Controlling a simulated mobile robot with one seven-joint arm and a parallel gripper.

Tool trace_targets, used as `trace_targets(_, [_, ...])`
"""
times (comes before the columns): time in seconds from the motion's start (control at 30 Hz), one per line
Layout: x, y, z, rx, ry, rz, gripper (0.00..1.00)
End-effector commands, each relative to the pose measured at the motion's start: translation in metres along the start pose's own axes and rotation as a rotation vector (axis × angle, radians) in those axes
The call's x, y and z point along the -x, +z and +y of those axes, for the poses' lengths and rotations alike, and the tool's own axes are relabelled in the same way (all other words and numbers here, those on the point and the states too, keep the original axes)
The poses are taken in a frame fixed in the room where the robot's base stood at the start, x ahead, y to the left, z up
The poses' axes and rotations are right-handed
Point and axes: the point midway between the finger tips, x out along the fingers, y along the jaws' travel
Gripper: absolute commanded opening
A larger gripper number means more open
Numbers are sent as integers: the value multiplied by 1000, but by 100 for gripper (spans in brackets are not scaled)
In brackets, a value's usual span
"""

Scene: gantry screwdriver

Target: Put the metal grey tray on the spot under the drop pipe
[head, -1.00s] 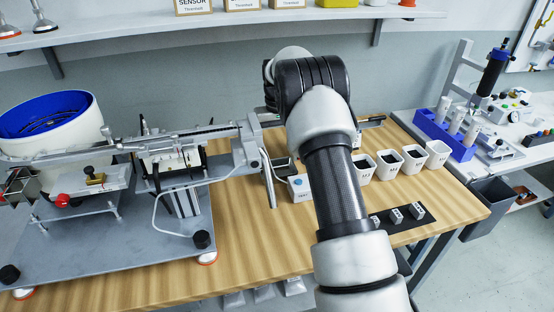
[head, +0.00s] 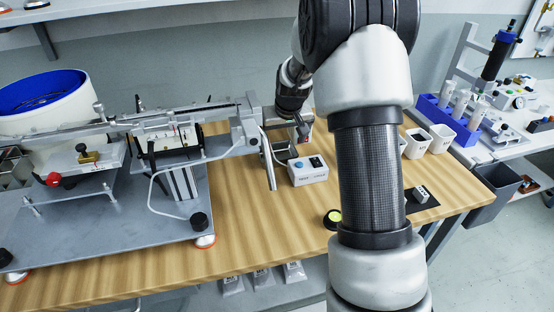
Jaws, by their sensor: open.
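The drop pipe (head: 267,164) hangs from the end of the feeder rail, over the wooden table. A small tray (head: 283,153), dark grey in this view, sits on the table just behind and right of the pipe. Much of it is hidden by the pipe and my gripper. My gripper (head: 301,134) is at the tray's far right side, close above it. It is open and appears empty. Whether it touches the tray cannot be told. The table spot directly under the pipe shows no clear mark.
A white box with a blue button (head: 308,170) stands right of the pipe. A round yellow-and-black item (head: 333,218) lies near the front edge. The feeder's grey base plate (head: 110,215) fills the left. White bins (head: 440,138) stand at right. Front middle wood is clear.

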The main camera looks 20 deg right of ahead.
Motion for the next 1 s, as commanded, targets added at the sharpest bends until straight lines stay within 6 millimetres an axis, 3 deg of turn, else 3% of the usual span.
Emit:
trace_targets(0.43, [-61,-6,-1,1,0,-4,100])
trace_targets(0.77, [-67,-8,-1,1,0,-3,100])
trace_targets(1.0, [-67,-8,-1,1,0,-3,66])
